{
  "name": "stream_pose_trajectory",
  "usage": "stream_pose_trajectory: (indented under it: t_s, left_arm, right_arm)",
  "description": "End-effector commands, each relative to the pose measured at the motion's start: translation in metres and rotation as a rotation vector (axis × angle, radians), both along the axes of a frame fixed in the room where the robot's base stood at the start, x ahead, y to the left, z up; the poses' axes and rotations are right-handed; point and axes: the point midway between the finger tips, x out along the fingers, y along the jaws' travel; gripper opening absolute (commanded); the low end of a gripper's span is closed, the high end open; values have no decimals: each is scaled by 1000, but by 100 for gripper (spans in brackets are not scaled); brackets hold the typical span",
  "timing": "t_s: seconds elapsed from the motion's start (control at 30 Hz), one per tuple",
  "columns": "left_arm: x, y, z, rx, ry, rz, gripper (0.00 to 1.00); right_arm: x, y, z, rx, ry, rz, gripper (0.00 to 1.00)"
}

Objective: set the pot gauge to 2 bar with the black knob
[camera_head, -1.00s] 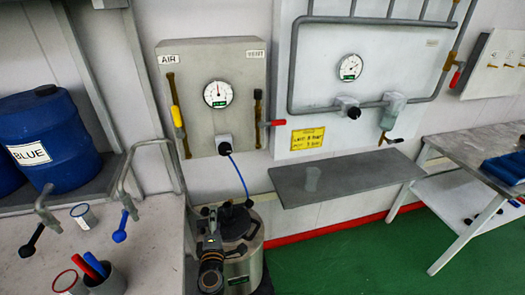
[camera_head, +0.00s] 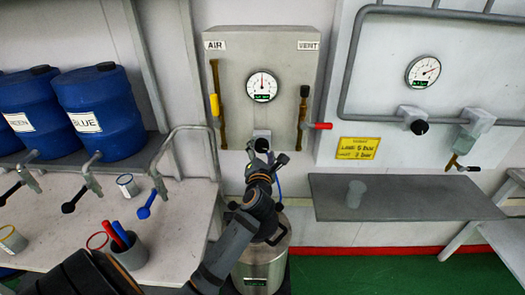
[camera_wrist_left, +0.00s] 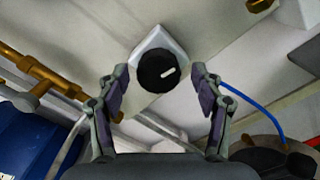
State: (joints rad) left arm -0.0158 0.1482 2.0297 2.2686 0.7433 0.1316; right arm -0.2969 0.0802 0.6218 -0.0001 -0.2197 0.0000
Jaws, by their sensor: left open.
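The pot gauge (camera_head: 262,86) is a round white dial on the grey panel (camera_head: 285,50) marked AIR and VENT. Its needle points about straight up; the scale figures are too small to read. The black knob (camera_wrist_left: 157,71) sits on a white square mount below the gauge, with a white pointer mark aimed right and slightly up in the left wrist view. My left gripper (camera_head: 264,160) is in front of the knob in the head view and partly hides it. In the left wrist view my left gripper (camera_wrist_left: 160,88) is open, its fingers either side of the knob and apart from it.
A yellow-handled AIR valve (camera_head: 214,103) and a red-handled VENT valve (camera_head: 318,126) flank the gauge. A blue hose (camera_wrist_left: 250,103) runs right of the gripper toward the steel pot (camera_head: 263,268) below. A second panel with gauge (camera_head: 423,70) and knob is at right. A shelf (camera_head: 400,205) juts out below it.

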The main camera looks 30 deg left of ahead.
Motion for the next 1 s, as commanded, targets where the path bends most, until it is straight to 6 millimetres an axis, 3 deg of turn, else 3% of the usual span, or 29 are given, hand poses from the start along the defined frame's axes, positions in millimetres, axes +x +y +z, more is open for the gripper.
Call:
stream_pose_trajectory:
  t_s: [0.17,0.43,0.8,1.0]
  left_arm:
    - [13,8,-1,1,1,0,67]
    - [14,9,0,0,1,-1,66]
    - [14,9,0,1,1,0,15]
    - [14,9,0,-8,-5,0,12]
  right_arm:
    - [5,0,-5,-1,-8,1,40]
    - [-3,0,-5,0,5,0,40]
    - [-5,0,-5,0,8,0,40]
    - [-5,0,-5,0,7,-1,40]
